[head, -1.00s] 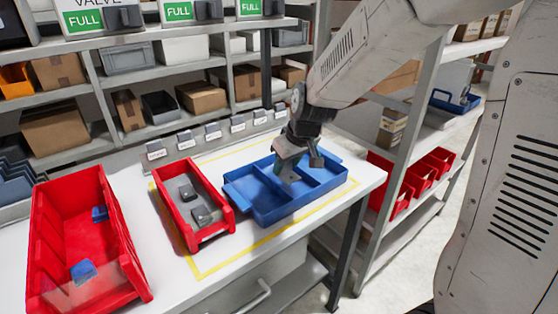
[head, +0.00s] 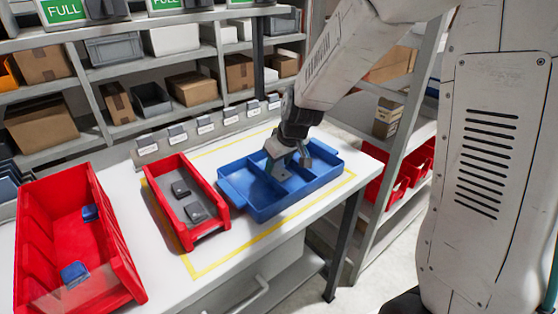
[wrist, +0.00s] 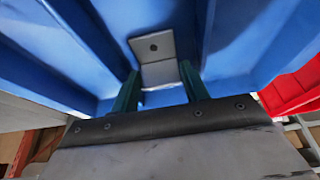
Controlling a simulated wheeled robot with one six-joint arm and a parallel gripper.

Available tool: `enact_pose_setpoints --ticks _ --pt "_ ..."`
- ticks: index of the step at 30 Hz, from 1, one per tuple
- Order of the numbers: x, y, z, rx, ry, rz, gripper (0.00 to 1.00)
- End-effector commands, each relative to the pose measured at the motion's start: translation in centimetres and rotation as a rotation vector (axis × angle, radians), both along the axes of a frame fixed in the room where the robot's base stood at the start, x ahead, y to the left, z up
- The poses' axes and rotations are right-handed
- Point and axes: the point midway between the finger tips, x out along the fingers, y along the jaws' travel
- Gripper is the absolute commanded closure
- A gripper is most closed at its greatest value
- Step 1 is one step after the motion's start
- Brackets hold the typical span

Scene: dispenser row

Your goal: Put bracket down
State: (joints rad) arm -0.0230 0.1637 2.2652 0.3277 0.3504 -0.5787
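The bracket (wrist: 155,58) is a small grey bent plate with a dark hole. In the wrist view it sits between the two fingers of my gripper (wrist: 161,80), which close on its sides. My gripper (head: 288,166) points down into the blue divided tray (head: 262,213), within its walls. In the wrist view the tray's blue dividers (wrist: 98,45) run on both sides of the bracket. I cannot tell whether the bracket touches the tray floor. In the head view the fingers mostly hide it.
A narrow red bin (head: 183,238) with dark grey parts (head: 195,211) stands left of the tray. A larger red bin (head: 35,225) with blue pieces (head: 75,273) is at far left. Yellow tape (head: 225,262) marks the white table. A labelled rail and shelves stand behind.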

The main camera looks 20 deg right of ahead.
Motion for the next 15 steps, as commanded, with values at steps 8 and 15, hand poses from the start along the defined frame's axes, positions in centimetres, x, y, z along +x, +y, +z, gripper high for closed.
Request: enact_pose_setpoints --ticks 8,15 --pt "0.0 0.0 0.0 0.0 0.0 0.0 0.48" --pt "-0.6 -0.2 2.0 0.0 -0.003 0.0 0.48"
